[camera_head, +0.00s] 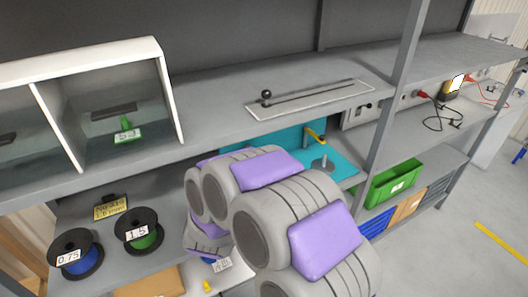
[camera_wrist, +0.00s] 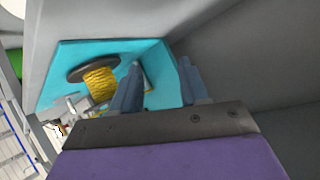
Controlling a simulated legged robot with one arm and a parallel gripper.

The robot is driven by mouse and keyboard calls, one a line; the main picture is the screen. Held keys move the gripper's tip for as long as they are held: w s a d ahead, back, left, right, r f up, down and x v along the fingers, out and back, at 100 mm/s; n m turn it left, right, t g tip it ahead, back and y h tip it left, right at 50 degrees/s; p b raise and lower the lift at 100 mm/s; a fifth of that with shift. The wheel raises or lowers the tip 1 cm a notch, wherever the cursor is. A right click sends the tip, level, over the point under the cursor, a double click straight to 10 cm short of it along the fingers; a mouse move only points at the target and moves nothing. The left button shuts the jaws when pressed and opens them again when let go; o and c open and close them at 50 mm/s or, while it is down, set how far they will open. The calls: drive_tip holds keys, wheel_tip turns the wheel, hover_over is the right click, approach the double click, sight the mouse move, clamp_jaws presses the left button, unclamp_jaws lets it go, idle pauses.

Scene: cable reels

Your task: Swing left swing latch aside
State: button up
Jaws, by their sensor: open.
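A small yellow lever (camera_head: 316,135), which looks like a swing latch, sits on a post at the back of the turquoise station (camera_head: 262,147) in the head view. I cannot tell whether it is the left one. In the wrist view, my gripper (camera_wrist: 160,80) is open, with two blue-grey fingers pointing at the turquoise station (camera_wrist: 98,50). A thin yellowish piece (camera_wrist: 148,80) shows between the fingers, partly hidden by the left finger; I cannot tell whether they touch it. My arm hides the gripper in the head view.
A yellow reel (camera_wrist: 100,82) with a dark flange is left of my fingers. A grey disc with a spindle (camera_head: 322,163) stands on the station. A blue reel (camera_head: 76,254), a green reel (camera_head: 139,232) and a green bin (camera_head: 394,184) are nearby. A grey upright (camera_head: 397,90) stands right of the station.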

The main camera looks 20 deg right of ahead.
drive_tip(key=s+d+r+m+t+h+p, duration=0.15)
drive_tip(key=d+r+h, duration=0.25)
drive_tip(key=d+h, duration=0.55)
drive_tip(key=shift+t+y, duration=0.25)
drive_tip(key=shift+y, duration=0.1)
drive_tip(key=x, duration=1)
drive_tip(key=b+x, duration=0.1)
drive_tip(key=x, duration=0.4)
drive_tip(key=shift+f, duration=0.3)
drive_tip(key=shift+w, duration=0.4)
drive_tip(key=shift+w+a+r, duration=0.1)
drive_tip(key=shift+a+r, duration=0.05)
drive_tip(key=shift+a, duration=0.05)
